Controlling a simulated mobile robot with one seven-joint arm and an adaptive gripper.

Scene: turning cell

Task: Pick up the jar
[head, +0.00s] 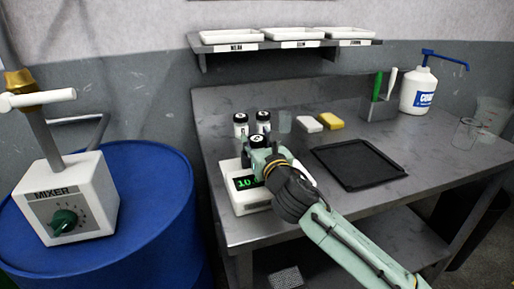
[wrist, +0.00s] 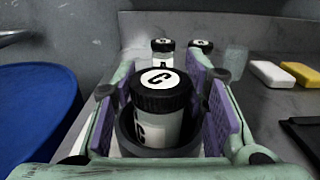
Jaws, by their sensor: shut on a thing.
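A jar (wrist: 162,108) with a black lid marked C and a white label stands upright between the purple finger pads of my gripper (wrist: 166,105). A dark grey round rim surrounds its lower part in the wrist view. In the head view the jar's lid (head: 257,141) shows just beyond my gripper (head: 262,155), over the white scale (head: 252,204) with a green lit display. My gripper is shut on this jar. The jar's base is hidden, so I cannot tell whether it touches the scale.
Two more black-lidded jars (head: 240,124) (head: 263,121) stand behind, beside a clear beaker (head: 285,122). A white block (head: 307,124), yellow sponge (head: 331,121) and black tray (head: 358,164) lie to the right. A shelf (head: 285,45) hangs above. A mixer (head: 68,199) stands on a blue drum (head: 150,215) at left.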

